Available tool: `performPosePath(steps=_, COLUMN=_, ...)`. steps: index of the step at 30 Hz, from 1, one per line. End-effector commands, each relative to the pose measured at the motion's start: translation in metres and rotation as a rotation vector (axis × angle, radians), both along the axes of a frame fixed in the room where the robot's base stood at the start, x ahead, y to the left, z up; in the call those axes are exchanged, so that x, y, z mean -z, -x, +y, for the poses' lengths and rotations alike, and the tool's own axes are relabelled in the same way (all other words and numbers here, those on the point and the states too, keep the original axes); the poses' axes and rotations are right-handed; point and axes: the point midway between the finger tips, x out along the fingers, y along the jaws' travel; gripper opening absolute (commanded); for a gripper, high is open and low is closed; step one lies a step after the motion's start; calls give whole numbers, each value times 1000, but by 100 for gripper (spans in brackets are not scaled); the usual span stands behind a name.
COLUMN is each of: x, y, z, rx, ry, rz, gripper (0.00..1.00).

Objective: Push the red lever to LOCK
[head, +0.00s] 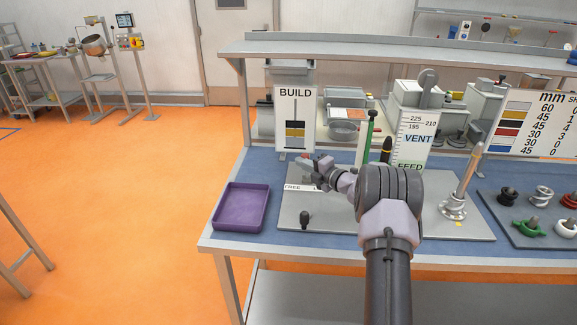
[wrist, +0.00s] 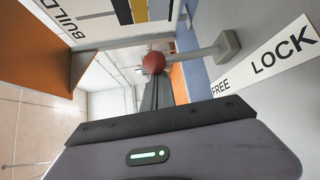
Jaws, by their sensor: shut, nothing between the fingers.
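The red lever's round knob (wrist: 154,62) shows in the wrist view, on a grey rod running right to a square pivot block (wrist: 229,46). A white label strip (wrist: 265,58) beside the block reads FREE and LOCK. My gripper (wrist: 156,92) is shut and empty, its dark fingertips right by the knob; I cannot tell whether they touch it. In the head view my gripper (head: 318,172) is low over the grey plate (head: 335,215), behind the label strip (head: 298,187), of which FREE can be read. The lever is mostly hidden there by the gripper.
A BUILD sign (head: 295,118) stands behind the plate. A purple tray (head: 241,206) lies to the left, and a black knob (head: 305,219) stands on the plate's front left. A VENT/FEED panel (head: 416,138) and a metal post (head: 465,180) stand to the right.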

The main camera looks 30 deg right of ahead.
Motion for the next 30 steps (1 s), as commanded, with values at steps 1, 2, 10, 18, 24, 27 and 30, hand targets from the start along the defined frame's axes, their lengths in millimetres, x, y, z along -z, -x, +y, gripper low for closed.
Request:
performPosePath(steps=1, x=1, y=2, z=-4, rx=2, ry=-33, rz=-20, gripper=0)
performPosePath(steps=2, x=0, y=4, z=-6, rx=2, ry=-56, rz=-37, gripper=0)
performPosePath(steps=10, x=1, y=15, z=-22, rx=2, ry=-238, rz=-159, gripper=0)
performPosePath(steps=18, x=1, y=21, z=-32, rx=-1, ry=-323, rz=-219, gripper=0)
performPosePath(steps=24, x=2, y=24, z=-36, rx=0, ry=-322, rz=-218, gripper=0)
performPosePath(steps=27, x=3, y=25, z=-37, rx=0, ry=-322, rz=-218, gripper=0)
performPosePath(steps=30, x=3, y=25, z=-37, rx=0, ry=-322, rz=-217, gripper=0)
